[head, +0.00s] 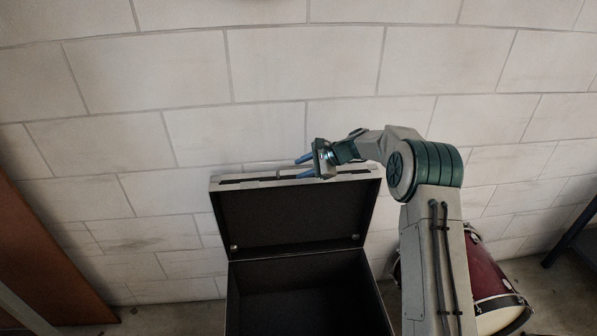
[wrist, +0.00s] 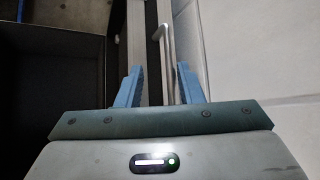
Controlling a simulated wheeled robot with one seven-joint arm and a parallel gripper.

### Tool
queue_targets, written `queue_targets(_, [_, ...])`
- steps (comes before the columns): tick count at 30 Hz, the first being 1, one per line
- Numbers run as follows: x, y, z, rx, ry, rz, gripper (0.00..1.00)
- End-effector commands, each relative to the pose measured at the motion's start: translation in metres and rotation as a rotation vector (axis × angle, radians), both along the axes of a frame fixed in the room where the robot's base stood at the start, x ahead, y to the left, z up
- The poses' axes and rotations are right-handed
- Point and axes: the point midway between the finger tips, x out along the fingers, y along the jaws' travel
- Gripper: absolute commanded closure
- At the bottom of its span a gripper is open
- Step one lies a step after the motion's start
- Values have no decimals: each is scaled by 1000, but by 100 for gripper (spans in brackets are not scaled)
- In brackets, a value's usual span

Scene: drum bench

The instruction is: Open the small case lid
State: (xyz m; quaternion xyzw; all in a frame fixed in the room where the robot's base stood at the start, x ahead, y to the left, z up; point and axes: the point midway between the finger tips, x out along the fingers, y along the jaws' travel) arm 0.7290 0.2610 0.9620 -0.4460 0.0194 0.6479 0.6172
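The small case (head: 305,294) stands against the wall with a dark, empty-looking inside. Its lid (head: 290,215) stands raised, about upright, hinged at the back of the case. My gripper (head: 303,166) is at the lid's upper edge, right of its middle. In the wrist view, my gripper's two blue fingers (wrist: 157,84) are apart, on either side of the lid's edge strip and a thin light handle bar (wrist: 166,60). I see no firm grip on the bar. The dark inside of the case or lid (wrist: 60,70) fills the left of the wrist view.
A white block wall (head: 270,90) is close behind the lid. A red drum (head: 487,280) stands to the right beside my arm. A brown wooden panel (head: 45,250) is at the left. A dark stand leg (head: 572,235) shows at the far right.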

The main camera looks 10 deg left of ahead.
Motion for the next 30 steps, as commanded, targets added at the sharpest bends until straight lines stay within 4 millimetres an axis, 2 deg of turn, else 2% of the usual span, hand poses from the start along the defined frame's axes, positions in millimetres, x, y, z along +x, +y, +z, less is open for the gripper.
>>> queue_targets(1, [-1,-12,6,-2,-3,-4,67])
queue_targets(6, [-7,-43,30,-1,-4,-6,67])
queue_targets(15, [-15,-82,61,-1,-2,-5,67])
queue_targets(30, [-18,-88,68,-6,-4,0,67])
